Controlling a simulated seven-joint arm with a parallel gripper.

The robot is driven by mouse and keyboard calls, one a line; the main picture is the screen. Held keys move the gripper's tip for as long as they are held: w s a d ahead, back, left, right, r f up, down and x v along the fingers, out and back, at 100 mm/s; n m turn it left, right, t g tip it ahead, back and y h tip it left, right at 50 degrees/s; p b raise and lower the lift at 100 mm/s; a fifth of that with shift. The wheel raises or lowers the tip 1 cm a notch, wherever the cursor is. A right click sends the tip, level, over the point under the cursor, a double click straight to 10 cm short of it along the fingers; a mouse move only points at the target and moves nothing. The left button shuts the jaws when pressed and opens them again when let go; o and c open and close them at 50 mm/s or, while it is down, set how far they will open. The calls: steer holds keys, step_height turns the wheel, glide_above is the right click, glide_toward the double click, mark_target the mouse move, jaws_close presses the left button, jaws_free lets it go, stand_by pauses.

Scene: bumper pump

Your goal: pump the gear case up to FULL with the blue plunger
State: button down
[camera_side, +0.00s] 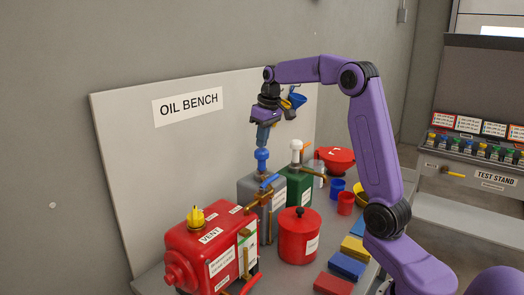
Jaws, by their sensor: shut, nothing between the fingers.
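The blue plunger (262,155) has a round knob and stands on top of a grey pump box (247,192) in the middle of the bench. My gripper (262,146) points straight down right over the plunger knob, its fingers shut with nothing between them. The tips look close to or touching the knob; I cannot tell which. The red gear case (205,250) stands at the front left, with a yellow cap and a VENT label on top. A pale panel with green (247,252) is on its right side; its level and markings are too small to read.
A green box (298,188) with a white knob stands right behind the grey one. A red lidded pot (299,236), a red funnel (334,158), small blue (338,185) and red cups (346,203), and coloured blocks (347,265) crowd the right side.

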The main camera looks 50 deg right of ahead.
mark_target(263, 150)
steer(key=shift+f, duration=0.1)
steer(key=shift+f, duration=2)
steer(key=shift+r, duration=2.1)
step_height(263, 150, up, 7)
